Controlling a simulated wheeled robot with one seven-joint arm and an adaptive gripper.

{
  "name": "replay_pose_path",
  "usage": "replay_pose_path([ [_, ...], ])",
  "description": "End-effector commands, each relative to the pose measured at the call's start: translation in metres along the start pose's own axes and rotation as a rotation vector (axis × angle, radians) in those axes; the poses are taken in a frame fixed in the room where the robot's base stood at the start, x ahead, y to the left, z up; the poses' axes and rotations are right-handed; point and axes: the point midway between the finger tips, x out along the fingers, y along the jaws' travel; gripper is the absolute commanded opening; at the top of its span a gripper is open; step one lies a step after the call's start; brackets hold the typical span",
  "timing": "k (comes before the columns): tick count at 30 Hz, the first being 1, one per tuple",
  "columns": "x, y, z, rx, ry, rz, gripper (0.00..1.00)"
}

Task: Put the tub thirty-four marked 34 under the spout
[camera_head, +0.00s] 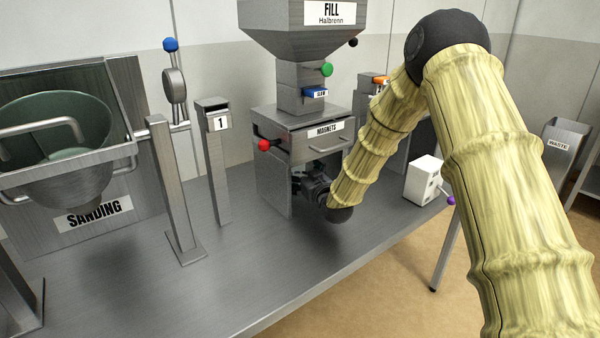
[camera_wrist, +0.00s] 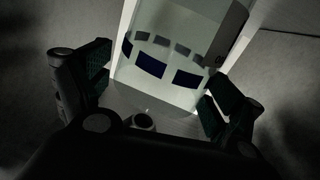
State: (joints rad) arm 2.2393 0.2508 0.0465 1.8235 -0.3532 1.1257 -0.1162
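A pale translucent tub (camera_wrist: 170,45) with a band of dark blue squares shows between my fingers in the wrist view. It looks tilted in that view, and a grey label patch (camera_wrist: 229,32) on its right side is too dark to read, so I cannot confirm a 34. My gripper (camera_wrist: 158,82) has its green-padded fingers wide apart, one on each side of the tub's near end, with a thin gap at the left finger. In the head view my gripper (camera_head: 312,187) is low under the filling machine (camera_head: 325,22). The tub and spout are hidden there.
The MAGNETS drawer (camera_head: 320,140) and its housing sit close above my gripper. A red-knobbed lever (camera_head: 264,145) sticks out left. Post 1 (camera_head: 217,150) and the SANDING basin (camera_head: 60,140) stand further left. A white box (camera_head: 423,180) is to the right. The front bench is clear.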

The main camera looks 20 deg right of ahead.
Motion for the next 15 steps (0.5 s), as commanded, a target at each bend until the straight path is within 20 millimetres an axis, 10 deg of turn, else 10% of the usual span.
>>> replay_pose_path([
  [15, -0.011, 0.0, -0.003, 0.001, -0.001, 0.0, 0.96],
])
